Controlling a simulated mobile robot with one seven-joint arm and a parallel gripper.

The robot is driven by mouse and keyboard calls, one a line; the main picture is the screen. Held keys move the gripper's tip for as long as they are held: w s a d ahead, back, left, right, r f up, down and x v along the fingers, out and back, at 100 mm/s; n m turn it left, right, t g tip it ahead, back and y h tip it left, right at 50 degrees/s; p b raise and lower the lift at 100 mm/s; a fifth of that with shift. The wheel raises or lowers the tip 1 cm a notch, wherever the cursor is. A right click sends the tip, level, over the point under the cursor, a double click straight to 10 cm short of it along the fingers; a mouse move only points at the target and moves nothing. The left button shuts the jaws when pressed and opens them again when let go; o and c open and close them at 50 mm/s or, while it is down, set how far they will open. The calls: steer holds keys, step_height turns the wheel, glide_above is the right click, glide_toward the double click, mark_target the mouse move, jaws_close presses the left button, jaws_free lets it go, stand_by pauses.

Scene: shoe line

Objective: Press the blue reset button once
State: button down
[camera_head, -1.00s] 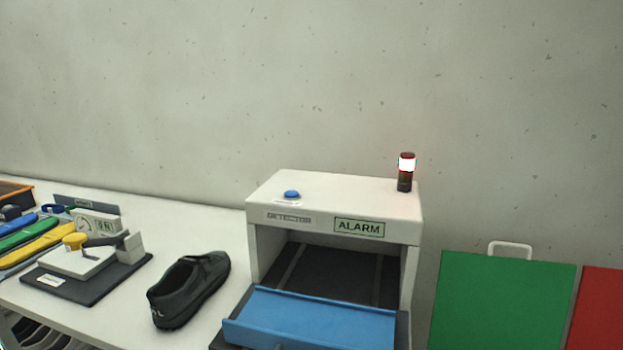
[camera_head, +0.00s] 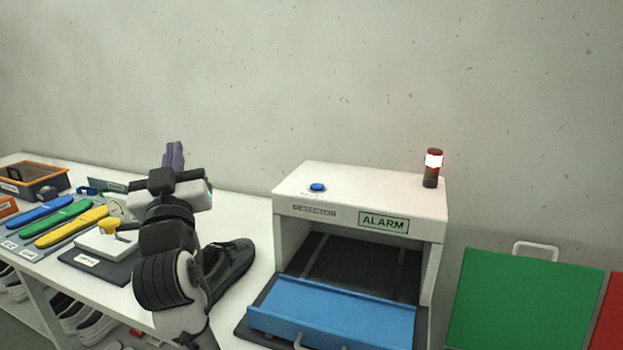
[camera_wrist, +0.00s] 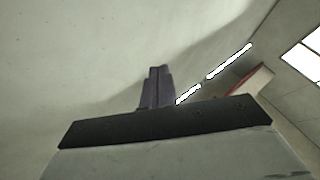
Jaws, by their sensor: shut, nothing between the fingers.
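The blue reset button (camera_head: 317,187) sits on the top left of the white detector housing (camera_head: 360,190). The detector's display (camera_head: 384,222) reads ALARM. A stack light (camera_head: 433,168) at the top right of the housing glows white between red and dark bands. My gripper (camera_head: 175,146) is raised to the left of the detector, pointing up, apart from the button. Its fingers are together and empty. The wrist view shows the closed fingers (camera_wrist: 157,86) against the wall and ceiling; the button is not in that view.
A black shoe (camera_head: 232,268) lies on the white table, partly behind my arm. A blue tray (camera_head: 332,310) fronts the detector opening. A gauge stand, coloured tools and an orange bin (camera_head: 38,178) are at left. A green panel (camera_head: 523,300) stands at right.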

steer(key=w+d+f+m+g+h, duration=0.3)
steer(key=w+d+f+m+h, duration=0.1)
steer(key=d, duration=0.5)
steer(key=w+d+f+m+g+h+p, duration=0.1)
steer(key=w+d+f+m+g+h, duration=0.2)
steer(key=w+d+h, duration=0.4)
steer(key=shift+w+d+f+m+g+h, duration=0.2)
steer(key=shift+d+f+m+g+h, duration=0.15)
steer(key=shift+d+m+h, duration=0.55)
steer(key=shift+d+y, duration=0.15)
steer(key=shift+y, duration=0.15)
steer(key=p, duration=0.4)
glide_above(313, 194)
steer(key=s, duration=0.1)
steer(key=shift+f, duration=0.5)
steer(key=f, duration=0.1)
steer(key=f+p, duration=0.1)
steer(key=f, duration=0.1)
steer(key=shift+w+f, duration=0.1)
steer(key=shift+w, duration=0.3)
steer(key=shift+f+p, duration=0.4)
steer(key=shift+f, duration=0.25)
